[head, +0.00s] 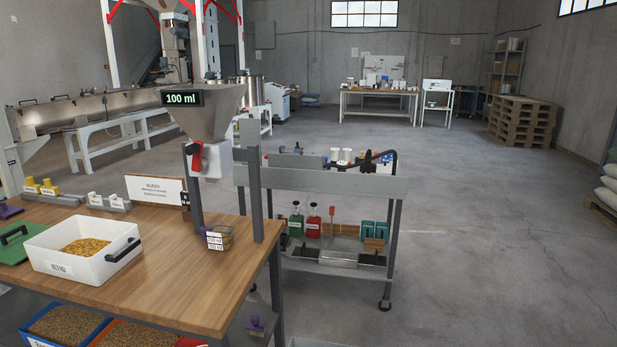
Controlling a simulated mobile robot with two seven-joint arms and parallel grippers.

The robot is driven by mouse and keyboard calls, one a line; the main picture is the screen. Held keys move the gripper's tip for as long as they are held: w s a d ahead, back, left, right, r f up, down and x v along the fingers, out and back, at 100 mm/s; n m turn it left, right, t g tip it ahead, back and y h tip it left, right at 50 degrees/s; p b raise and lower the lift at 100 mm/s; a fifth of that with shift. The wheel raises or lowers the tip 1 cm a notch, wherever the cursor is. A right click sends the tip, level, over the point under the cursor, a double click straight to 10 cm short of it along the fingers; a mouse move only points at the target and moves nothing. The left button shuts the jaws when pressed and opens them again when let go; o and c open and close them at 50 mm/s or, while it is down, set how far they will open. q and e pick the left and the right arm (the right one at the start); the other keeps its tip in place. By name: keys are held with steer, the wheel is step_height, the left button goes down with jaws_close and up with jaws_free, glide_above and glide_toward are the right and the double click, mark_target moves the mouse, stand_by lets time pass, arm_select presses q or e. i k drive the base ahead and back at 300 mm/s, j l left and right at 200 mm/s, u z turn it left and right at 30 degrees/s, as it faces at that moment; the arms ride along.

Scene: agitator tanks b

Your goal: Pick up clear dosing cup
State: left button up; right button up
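The clear dosing cup (219,239) stands upright near the right edge of the wooden table, below the outlet of the hopper (206,112). It has white labels that appear to read in ml. It looks brownish inside; I cannot tell whether that is grain or the table seen through it. Grey posts rise close to it on its left and right. Neither of my grippers is in the head view.
A sign (155,191) stands behind. A grey cart (350,187) stands beyond the table. The floor to the right is clear.

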mark_target(219, 237)
steer(key=u, duration=1.3)
steer(key=i+j+z, duration=0.1)
steer(key=i+j, duration=0.45)
steer(key=j, duration=0.3)
steer(key=i+j+z, duration=0.15)
steer(key=i+j, duration=0.15)
steer(key=j, duration=0.15)
